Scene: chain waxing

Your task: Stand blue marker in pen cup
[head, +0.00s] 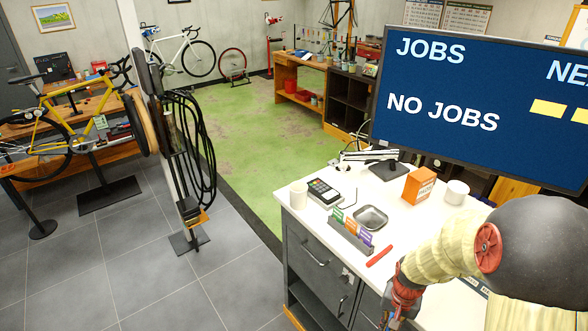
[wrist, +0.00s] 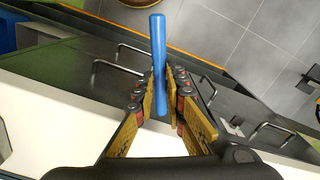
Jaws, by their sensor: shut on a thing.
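A blue marker (wrist: 159,50) stands out between the fingertips of my gripper (wrist: 162,92) in the wrist view. The fingers are shut on its lower part, and its upper part sticks out past them. In the head view my gripper (head: 399,308) is low at the front of the white counter, partly cut off, and the marker cannot be made out there. A white cup (head: 299,194) stands at the counter's left corner, and a similar white cylinder (head: 456,191) stands at the back right. I cannot tell which is the pen cup.
On the counter (head: 398,205) are a card terminal (head: 325,192), a card holder (head: 350,236), a metal dish (head: 371,217), an orange box (head: 419,185) and a red marker (head: 379,256). A large screen (head: 480,105) overhangs the back right. Drawer handles (head: 313,256) project from the front.

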